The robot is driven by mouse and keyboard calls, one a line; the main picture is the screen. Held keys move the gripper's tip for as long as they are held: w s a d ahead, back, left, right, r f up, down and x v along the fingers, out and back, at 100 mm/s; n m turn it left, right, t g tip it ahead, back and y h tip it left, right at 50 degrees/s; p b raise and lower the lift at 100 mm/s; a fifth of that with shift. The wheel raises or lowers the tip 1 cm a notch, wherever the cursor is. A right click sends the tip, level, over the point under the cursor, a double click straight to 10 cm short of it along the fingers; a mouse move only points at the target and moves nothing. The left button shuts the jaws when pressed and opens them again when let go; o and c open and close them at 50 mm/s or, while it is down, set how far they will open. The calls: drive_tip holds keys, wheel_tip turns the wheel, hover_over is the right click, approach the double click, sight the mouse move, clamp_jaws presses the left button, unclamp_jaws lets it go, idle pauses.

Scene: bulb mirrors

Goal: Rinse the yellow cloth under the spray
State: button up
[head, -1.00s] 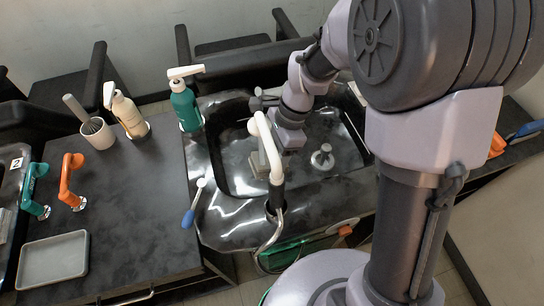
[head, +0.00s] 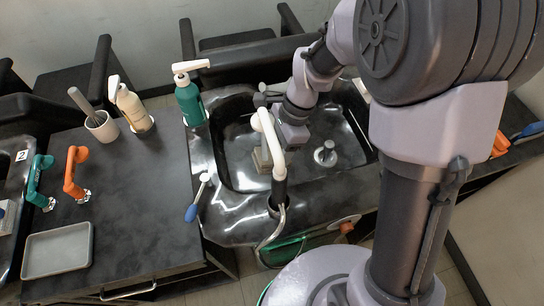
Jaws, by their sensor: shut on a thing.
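My gripper (head: 270,152) is low over the black sink basin (head: 232,150), just behind the white spray head (head: 270,140). The spray head's upright neck hides part of it. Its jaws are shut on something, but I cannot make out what. A small grey-beige block shows beside the spray head, at the gripper's end; I cannot tell whether it is a finger or a held thing. No yellow cloth can be made out. No water can be seen coming from the spray head.
A teal pump bottle (head: 189,100) stands at the sink's left rim. A blue-handled brush (head: 191,212) lies on the front left rim. A cream bottle (head: 134,112), white cup (head: 102,127), orange handle (head: 74,172) and grey tray (head: 58,252) are on the left counter. A drain fitting (head: 325,154) is right of the gripper.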

drive_tip(key=shift+s, duration=0.2)
drive_tip(key=shift+s+d, duration=0.15)
drive_tip(key=shift+s, duration=0.2)
drive_tip(key=shift+w, duration=0.1)
drive_tip(key=shift+w+a, duration=0.2)
drive_tip(key=shift+w, duration=0.25)
drive_tip(key=shift+s+d, duration=0.1)
drive_tip(key=shift+s, duration=0.1)
drive_tip(key=shift+s+d, duration=0.1)
drive_tip(key=shift+s, duration=0.2)
drive_tip(key=w+d+p, duration=0.2)
drive_tip(key=w+d, duration=0.1)
drive_tip(key=d, duration=0.3)
drive_tip(key=shift+d, duration=0.2)
